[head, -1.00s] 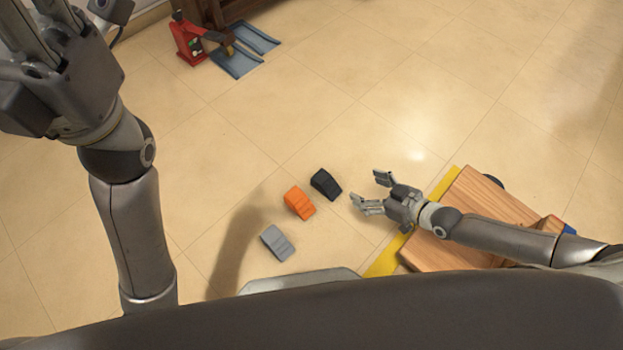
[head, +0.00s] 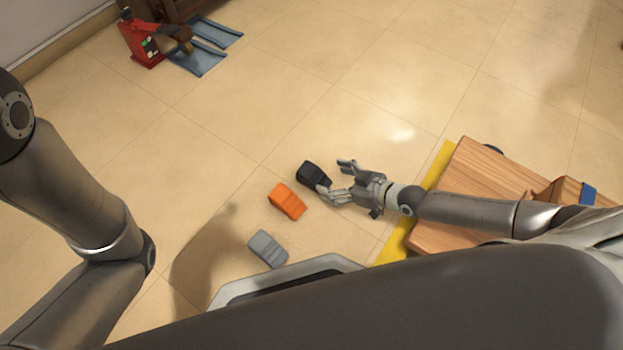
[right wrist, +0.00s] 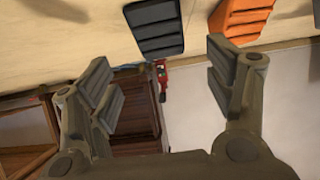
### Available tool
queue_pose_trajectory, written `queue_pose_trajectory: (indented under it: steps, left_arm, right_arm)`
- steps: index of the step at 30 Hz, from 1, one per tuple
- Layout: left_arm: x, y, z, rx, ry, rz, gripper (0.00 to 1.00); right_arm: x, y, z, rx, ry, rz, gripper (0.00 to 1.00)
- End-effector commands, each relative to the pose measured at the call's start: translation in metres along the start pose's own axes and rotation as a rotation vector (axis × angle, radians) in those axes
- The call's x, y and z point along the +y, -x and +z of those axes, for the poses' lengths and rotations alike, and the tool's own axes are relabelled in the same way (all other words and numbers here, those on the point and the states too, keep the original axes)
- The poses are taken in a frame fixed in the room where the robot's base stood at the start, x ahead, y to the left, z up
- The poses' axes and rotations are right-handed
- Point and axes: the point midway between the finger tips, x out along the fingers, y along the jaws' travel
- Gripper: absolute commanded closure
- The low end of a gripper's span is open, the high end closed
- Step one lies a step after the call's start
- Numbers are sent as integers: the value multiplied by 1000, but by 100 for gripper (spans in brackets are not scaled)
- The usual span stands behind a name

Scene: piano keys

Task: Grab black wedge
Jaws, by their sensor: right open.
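The black wedge (head: 313,174) lies on the tiled floor near the middle of the head view. It shows at the top of the right wrist view (right wrist: 155,28), ahead of the fingertips and between their lines. My right gripper (head: 334,179) is open and empty, just to the right of the wedge, with its lower finger close to the wedge's edge. I cannot tell whether they touch. In the right wrist view the two fingers (right wrist: 165,80) are spread wide. My left arm shows at the left edge of the head view, but its gripper is out of the picture.
An orange wedge (head: 287,201) and a grey wedge (head: 267,248) lie in a row below the black one. A wooden platform (head: 475,190) with a yellow edge strip stands under my right arm. A red jack (head: 141,42) is at the upper left. The upper middle floor is clear.

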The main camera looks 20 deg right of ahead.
Motion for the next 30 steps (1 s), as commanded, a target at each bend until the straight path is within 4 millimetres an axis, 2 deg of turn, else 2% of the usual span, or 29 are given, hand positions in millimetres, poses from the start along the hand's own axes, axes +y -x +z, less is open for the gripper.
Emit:
queue_pose_trajectory:
  steps: [1,10,19,29,30]
  left_arm:
    - [2,8,-3,0,0,0,60]
    - [4,19,-6,0,0,0,60]
    - [9,41,-14,1,0,0,60]
    - [9,42,-15,1,1,1,60]
    - [9,42,-15,1,1,1,60]
  right_arm:
    - [0,-10,3,3,0,1,24]
    - [-1,-32,1,1,0,1,24]
    - [-3,-69,-1,2,0,0,24]
    - [-2,-74,-3,0,2,0,24]
    - [-2,-74,-3,0,2,0,27]
